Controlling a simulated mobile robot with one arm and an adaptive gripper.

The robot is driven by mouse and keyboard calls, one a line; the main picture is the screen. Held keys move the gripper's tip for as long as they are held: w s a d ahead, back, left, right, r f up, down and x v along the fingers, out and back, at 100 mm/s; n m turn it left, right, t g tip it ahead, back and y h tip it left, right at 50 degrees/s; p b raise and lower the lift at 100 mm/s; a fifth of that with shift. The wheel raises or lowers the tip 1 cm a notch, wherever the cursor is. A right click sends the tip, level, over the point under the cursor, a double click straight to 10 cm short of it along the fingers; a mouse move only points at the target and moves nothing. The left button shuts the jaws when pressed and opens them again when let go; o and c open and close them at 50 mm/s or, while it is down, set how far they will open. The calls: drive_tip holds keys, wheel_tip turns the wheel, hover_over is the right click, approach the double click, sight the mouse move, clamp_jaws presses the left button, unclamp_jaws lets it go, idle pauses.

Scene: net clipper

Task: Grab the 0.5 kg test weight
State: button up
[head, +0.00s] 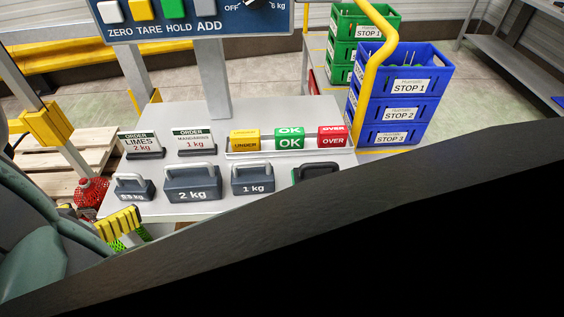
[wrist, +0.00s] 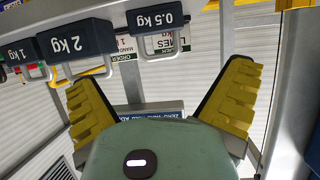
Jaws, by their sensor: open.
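The 0.5 kg test weight (head: 134,190) is a small dark grey-blue block with a light handle on top. It stands at the left end of a row of weights on the grey table. In the wrist view, which is upside down, the 0.5 kg weight (wrist: 157,18) shows at the top, beyond the fingertips and roughly between them. My gripper (wrist: 160,85) is open and empty, its two yellow ribbed fingers spread wide. In the head view, a yellow finger of my gripper (head: 119,223) shows at the table's front left corner, in front of the weight and apart from it.
The 2 kg weight (head: 192,184) and 1 kg weight (head: 252,179) stand to the right in the row. Order cards (head: 137,145) stand behind. Coloured blocks (head: 290,138) are at the back right. A red netted item (head: 90,193) is left of the table. A dark beam hides the lower right.

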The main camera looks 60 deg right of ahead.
sight(132, 185)
drive_tip(key=shift+x, duration=2.2)
drive_tip(key=shift+f+p+x, duration=0.15)
drive_tip(key=shift+p+x, duration=0.4)
drive_tip(key=shift+x, duration=1)
drive_tip(key=shift+f+p+x, duration=0.15)
drive_tip(key=shift+p+x, duration=0.4)
drive_tip(key=shift+x, duration=1)
drive_tip(key=shift+s, duration=0.2)
drive_tip(key=c, duration=1.1)
